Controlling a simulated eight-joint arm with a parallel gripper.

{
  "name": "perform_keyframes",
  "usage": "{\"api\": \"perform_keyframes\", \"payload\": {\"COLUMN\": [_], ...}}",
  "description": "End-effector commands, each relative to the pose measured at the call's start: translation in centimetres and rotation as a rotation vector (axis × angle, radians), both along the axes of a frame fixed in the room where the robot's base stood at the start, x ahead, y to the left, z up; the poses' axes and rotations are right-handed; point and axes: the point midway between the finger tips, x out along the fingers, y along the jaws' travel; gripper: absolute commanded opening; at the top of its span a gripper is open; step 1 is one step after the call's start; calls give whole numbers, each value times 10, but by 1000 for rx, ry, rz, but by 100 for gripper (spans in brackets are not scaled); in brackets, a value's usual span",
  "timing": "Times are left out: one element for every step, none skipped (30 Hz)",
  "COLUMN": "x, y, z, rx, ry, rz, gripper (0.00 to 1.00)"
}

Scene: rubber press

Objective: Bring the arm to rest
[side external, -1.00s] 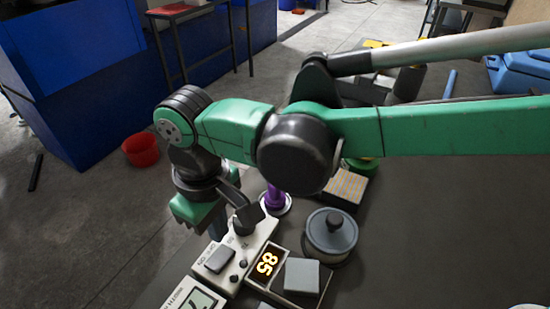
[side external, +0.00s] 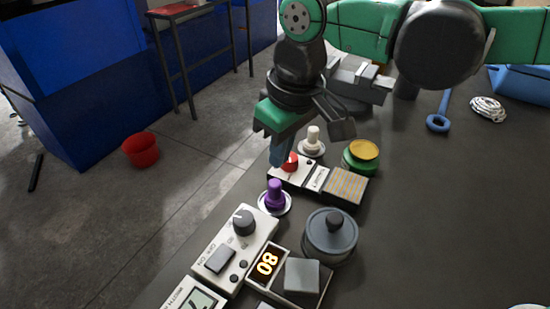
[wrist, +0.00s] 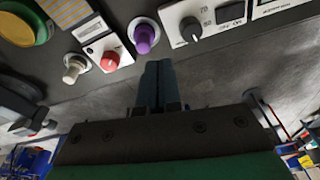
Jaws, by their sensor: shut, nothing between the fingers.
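My gripper (side external: 282,150) is shut and empty in the side external view. It is in the air in front of the red button (side external: 290,162), whose box it partly hides. In the wrist view my gripper's closed fingers (wrist: 158,68) point toward the table edge, below the purple knob (wrist: 145,36) in the picture. The red button also shows in the wrist view (wrist: 110,60).
A vise (side external: 358,80) is behind. Open floor lies left, with a red bucket (side external: 141,150).

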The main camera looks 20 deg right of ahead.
Motion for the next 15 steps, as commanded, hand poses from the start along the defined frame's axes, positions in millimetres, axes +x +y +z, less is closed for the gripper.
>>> {"api": "perform_keyframes", "payload": {"x": [3, 4, 5, 4, 3, 0, -3, -6, -11, -15, -19, -25, -29, -33, -38], "y": [-28, -42, -62, -76, -90, -108, -121, -134, -151, -163, -174, -187, -196, -204, -214], "z": [8, 11, 15, 17, 19, 20, 21, 21, 20, 19, 17, 14, 12, 9, 6], "rx": [21, 32, 48, 59, 69, 80, 88, 95, 104, 109, 113, 117, 119, 121, 122], "ry": [-30, -49, -77, -99, -121, -151, -173, -195, -226, -249, -273, -302, -322, -343, -367], "rz": [-57, -87, -127, -156, -186, -225, -254, -284, -322, -351, -379, -413, -437, -460, -487], "gripper": [0, 0, 0, 0, 0, 0, 0, 0, 0, 0, 0, 0, 0, 0, 0]}}
